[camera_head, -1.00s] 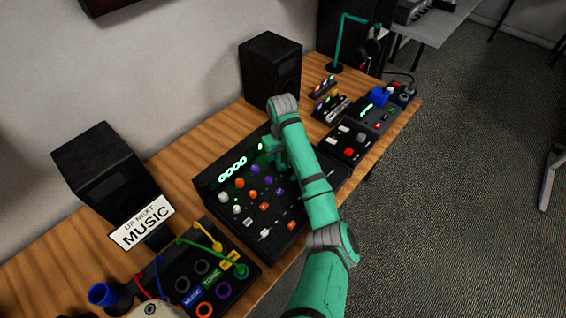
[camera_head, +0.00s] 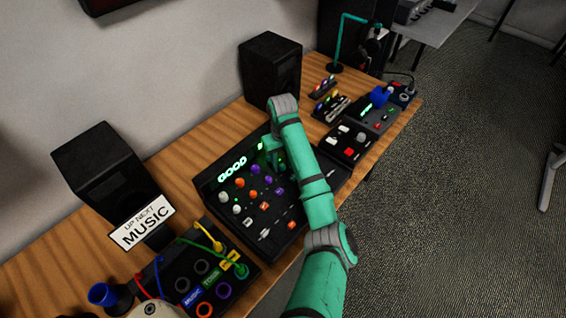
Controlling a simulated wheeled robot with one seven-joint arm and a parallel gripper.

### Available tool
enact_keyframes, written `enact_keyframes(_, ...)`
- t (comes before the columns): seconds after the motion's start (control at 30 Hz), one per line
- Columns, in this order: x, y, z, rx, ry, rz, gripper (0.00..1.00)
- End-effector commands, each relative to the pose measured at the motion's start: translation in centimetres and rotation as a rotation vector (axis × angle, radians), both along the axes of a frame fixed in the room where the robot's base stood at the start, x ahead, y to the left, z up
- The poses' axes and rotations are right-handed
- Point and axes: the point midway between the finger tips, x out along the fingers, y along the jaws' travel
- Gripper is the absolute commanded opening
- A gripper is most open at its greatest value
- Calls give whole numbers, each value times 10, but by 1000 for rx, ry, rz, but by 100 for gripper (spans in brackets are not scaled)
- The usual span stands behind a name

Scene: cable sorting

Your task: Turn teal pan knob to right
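The black mixer console (camera_head: 208,186) stands on the wooden desk with several white, orange and purple knobs, such as an orange knob (camera_head: 239,183) and a purple knob (camera_head: 255,170). Its lit display (camera_head: 232,168) appears to read GOOD in green. I cannot make out a teal pan knob; my teal arm covers the console's upper right part. My gripper (camera_head: 281,166) points down over that part, beside my forearm. Its fingertips are small, dark and partly hidden, so I cannot tell whether they touch a knob or are open or shut.
Black speakers stand behind the console, one at left (camera_head: 105,170) and one at centre (camera_head: 270,68). A patch box (camera_head: 215,262) with coloured cables sits at front left, by an UP NEXT MUSIC sign (camera_head: 143,222). A button box (camera_head: 347,143) lies close right of my arm.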

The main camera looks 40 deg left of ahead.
Motion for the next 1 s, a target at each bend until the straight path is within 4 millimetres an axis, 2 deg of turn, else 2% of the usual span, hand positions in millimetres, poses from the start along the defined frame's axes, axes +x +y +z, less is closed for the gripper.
enact_keyframes(0.17, 0, 1, 11, 0, -1, 1, 37)
enact_keyframes(0.43, 2, -1, 61, -1, -8, 0, 37)
enact_keyframes(0.7, 1, 0, 95, 0, -4, 0, 37)
enact_keyframes(1.0, 0, 0, 108, 0, 0, 0, 37)
